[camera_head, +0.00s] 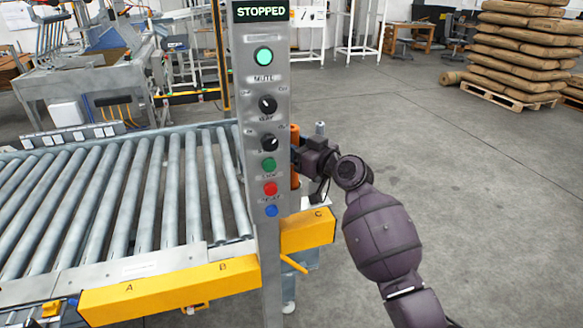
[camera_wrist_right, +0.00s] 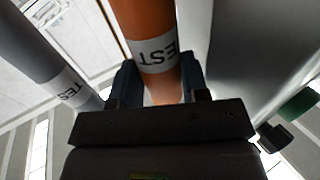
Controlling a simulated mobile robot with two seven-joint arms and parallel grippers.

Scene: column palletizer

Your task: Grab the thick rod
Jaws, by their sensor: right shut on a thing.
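An upright orange rod (camera_head: 295,134) stands just right of the control column, partly hidden by it and by my gripper. In the right wrist view the orange rod (camera_wrist_right: 150,22) carries a white label reading "TEST" and looks the thicker of two rods. My left gripper is not in view.
The grey control column (camera_head: 248,120) with buttons and a "STOPPED" sign stands close left of the gripper. A roller conveyor (camera_head: 120,195) with a yellow front bar (camera_head: 170,292) fills the left. Stacked sacks (camera_head: 525,50) stand at the back right.

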